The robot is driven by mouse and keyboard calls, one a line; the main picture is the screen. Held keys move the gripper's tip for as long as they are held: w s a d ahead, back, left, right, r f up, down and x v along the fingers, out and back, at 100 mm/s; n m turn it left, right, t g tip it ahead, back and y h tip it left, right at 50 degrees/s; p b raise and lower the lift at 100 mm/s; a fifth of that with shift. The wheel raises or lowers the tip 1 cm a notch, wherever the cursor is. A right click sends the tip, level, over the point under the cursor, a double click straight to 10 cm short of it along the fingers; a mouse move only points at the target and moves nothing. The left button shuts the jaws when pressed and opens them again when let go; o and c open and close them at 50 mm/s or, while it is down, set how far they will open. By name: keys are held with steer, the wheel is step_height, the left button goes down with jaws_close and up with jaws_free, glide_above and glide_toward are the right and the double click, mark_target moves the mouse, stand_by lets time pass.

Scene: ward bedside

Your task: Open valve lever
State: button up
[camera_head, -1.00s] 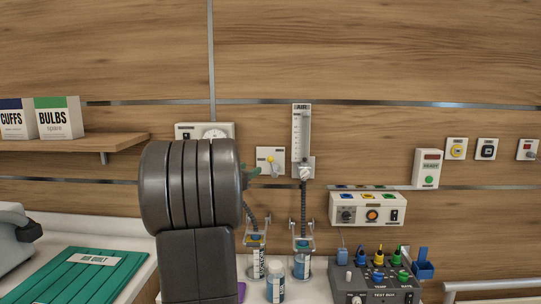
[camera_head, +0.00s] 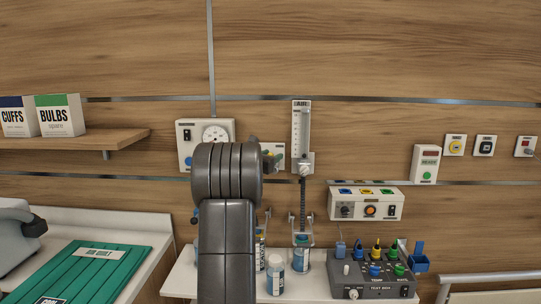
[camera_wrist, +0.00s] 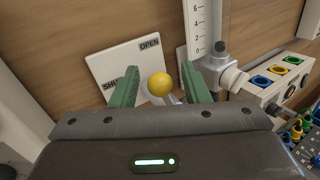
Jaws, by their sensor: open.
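The valve is a white wall plate (camera_wrist: 112,65) marked SHUT at its left and OPEN at its upper right in the wrist view. Its lever ends in a yellow ball knob (camera_wrist: 159,84). A short pale stem shows beside the knob. My gripper (camera_wrist: 160,70) is open, with one green finger on each side of the knob and a visible gap to each. I cannot tell how deep the knob sits between the fingers. In the head view my arm hides much of the plate (camera_head: 279,150), and the knob cannot be made out clearly.
An AIR flowmeter (camera_head: 301,135) stands just right of the plate, with its white knob (camera_wrist: 234,78) near my right finger. A gauge box (camera_head: 186,140) is at the left. A socket panel (camera_head: 366,205) and a test box (camera_head: 374,274) are at lower right.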

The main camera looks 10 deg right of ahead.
jaws_close()
steer(key=shift+s+d+m+g+y, duration=0.2)
steer(key=shift+d+m+g+y, duration=0.35)
steer(key=shift+m, duration=0.65)
steer(key=shift+d, duration=0.15)
jaws_free()
steer(key=shift+s+b, duration=0.1)
steer(key=shift+b, duration=0.2)
steer(key=b+v, duration=0.3)
steer(key=v, duration=1)
steer(key=shift+s+a, duration=0.2)
steer(key=shift+s, duration=0.1)
steer(key=shift+w+d+r, duration=0.1)
